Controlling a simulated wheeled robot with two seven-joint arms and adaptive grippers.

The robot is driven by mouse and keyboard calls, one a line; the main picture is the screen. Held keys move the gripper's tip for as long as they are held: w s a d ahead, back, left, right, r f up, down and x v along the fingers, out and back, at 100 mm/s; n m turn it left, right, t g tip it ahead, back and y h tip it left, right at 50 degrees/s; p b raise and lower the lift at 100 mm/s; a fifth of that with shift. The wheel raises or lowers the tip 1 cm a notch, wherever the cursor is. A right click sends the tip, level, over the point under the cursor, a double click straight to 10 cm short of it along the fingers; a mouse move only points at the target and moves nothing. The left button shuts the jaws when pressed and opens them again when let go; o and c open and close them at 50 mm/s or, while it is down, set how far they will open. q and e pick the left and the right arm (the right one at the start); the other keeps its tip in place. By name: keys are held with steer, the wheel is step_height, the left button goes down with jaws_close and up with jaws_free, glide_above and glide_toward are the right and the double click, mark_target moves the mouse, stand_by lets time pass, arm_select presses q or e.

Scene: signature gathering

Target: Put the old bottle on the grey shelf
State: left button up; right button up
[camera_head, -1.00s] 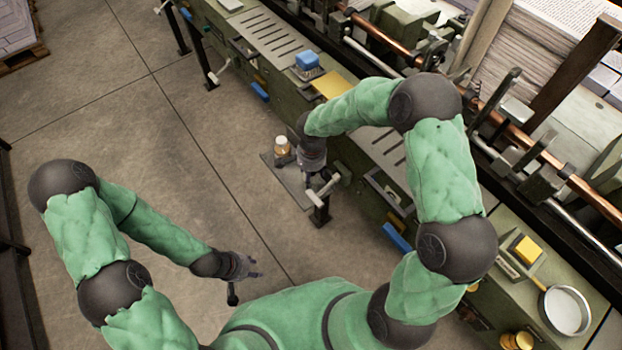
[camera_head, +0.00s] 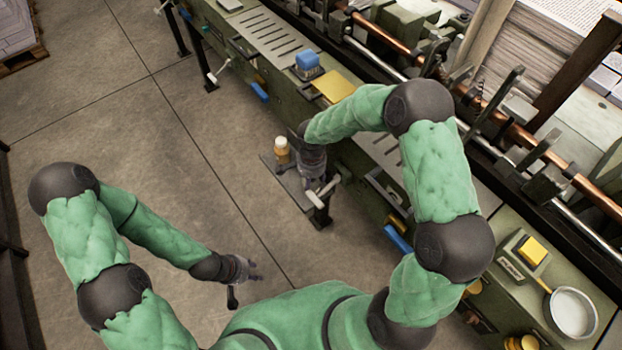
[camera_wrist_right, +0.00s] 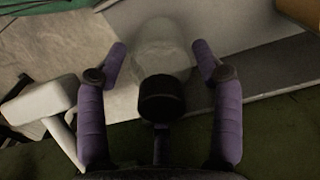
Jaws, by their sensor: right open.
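A pale, cloudy bottle with a black cap (camera_wrist_right: 160,55) shows in the right wrist view, between the two purple fingers of my right gripper (camera_wrist_right: 159,65). The fingers are apart on either side of it, and I cannot tell if they touch it. In the head view my right gripper (camera_head: 314,178) is beside the machine and hides this bottle. A small bottle with an amber body (camera_head: 282,153) stands upright on the grey shelf (camera_head: 291,187), left of the right gripper. My left gripper (camera_head: 248,270) hangs over bare floor, apart from both bottles; its fingers are too small to judge.
A pale handle (camera_head: 325,191) sits close to my right gripper; a pale handle also shows in the right wrist view (camera_wrist_right: 38,104). The long green machine (camera_head: 345,160) runs along the right. The floor (camera_head: 150,120) at left is clear.

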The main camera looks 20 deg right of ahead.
step_height(320, 180, up, 12)
steer(key=p, duration=0.4)
steer(key=shift+s+f+p, duration=0.1)
steer(key=shift+f+p, duration=0.15)
steer(key=shift+p, duration=0.05)
steer(key=shift+r, duration=0.35)
